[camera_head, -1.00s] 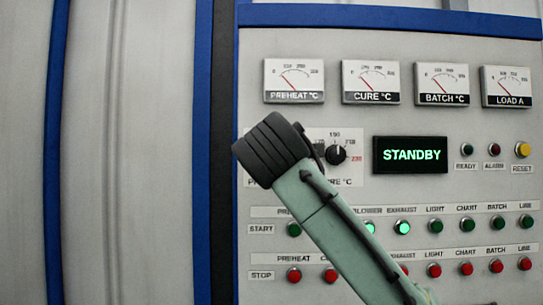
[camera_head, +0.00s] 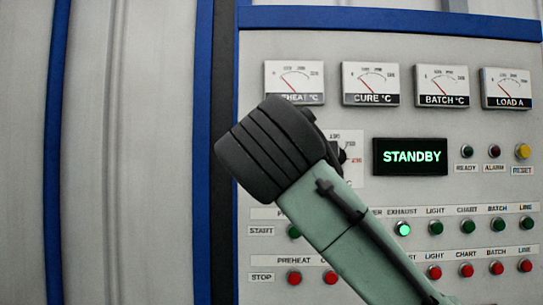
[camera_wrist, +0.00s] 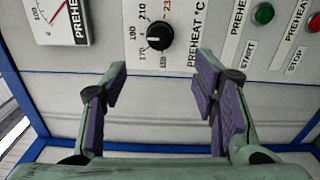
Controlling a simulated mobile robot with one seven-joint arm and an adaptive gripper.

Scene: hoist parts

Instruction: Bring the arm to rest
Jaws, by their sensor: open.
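My gripper (camera_wrist: 160,100) shows in the wrist view with its two purple-padded fingers apart and nothing between them. Beyond the fingers is the control panel (camera_wrist: 150,100), with a black preheat knob (camera_wrist: 159,36) straight ahead and apart from the fingertips. In the head view my arm, pale green with a black ribbed joint, stands in front of the panel (camera_head: 350,30). It covers most of the knob area and part of the button rows. The fingers are hidden in that view.
Four-sided gauges line the panel's top, including the cure gauge (camera_head: 370,84). A display (camera_head: 410,156) reads STANDBY. The exhaust start button (camera_head: 403,229) is lit green. Red stop buttons (camera_head: 466,270) run below. Plain grey wall (camera_head: 125,150) lies at the left.

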